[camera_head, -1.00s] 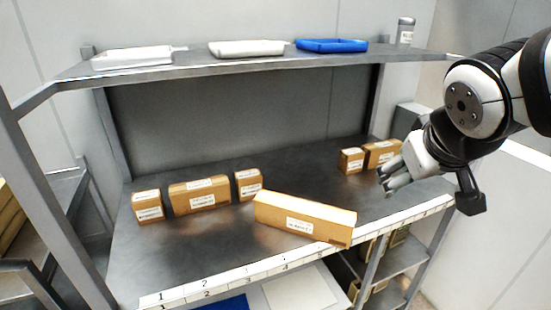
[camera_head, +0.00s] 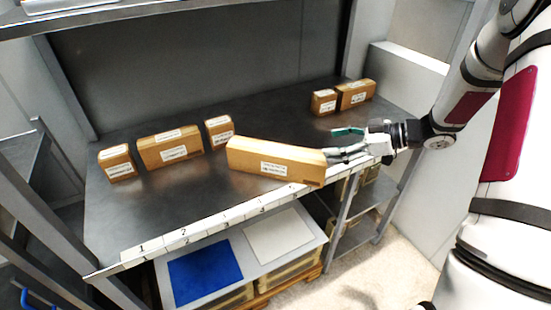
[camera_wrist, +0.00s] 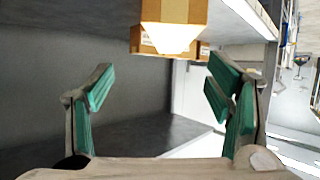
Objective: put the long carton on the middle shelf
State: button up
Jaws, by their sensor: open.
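The long carton (camera_head: 275,162) is a brown box with a white label. It lies slantwise on the dark grey shelf deck (camera_head: 190,205), its right end at the numbered front edge. My gripper (camera_head: 340,142) is open and empty beside the carton's right end, its fingers spread and pointing left. In the wrist view my gripper (camera_wrist: 160,90) shows two green-padded fingers wide apart. A brown carton end (camera_wrist: 175,12), apparently the long carton's, shows beyond them at the top. I cannot tell whether a finger touches it.
Small cartons (camera_head: 117,162), (camera_head: 218,131) and a longer one (camera_head: 170,148) stand at the left; two more (camera_head: 323,102), (camera_head: 355,94) stand at the back right. An upper shelf (camera_head: 80,18) hangs above. A lower level holds a blue mat (camera_head: 205,272) and a white mat (camera_head: 278,235).

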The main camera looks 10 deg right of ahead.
aim_at(291, 152)
jog(key=shift+g+y, duration=0.3)
jog(key=shift+y, duration=0.1)
jog(key=x, duration=0.5)
jog(key=s+x, duration=0.1)
jog(key=x, duration=0.2)
jog(key=shift+a+f, duration=0.2)
jog(key=shift+f, duration=0.2)
jog(key=shift+x, duration=2.75)
jog(key=shift+w+r, duration=0.15)
jog(key=shift+r, duration=0.05)
grip_shut()
jog(key=shift+r, duration=0.1)
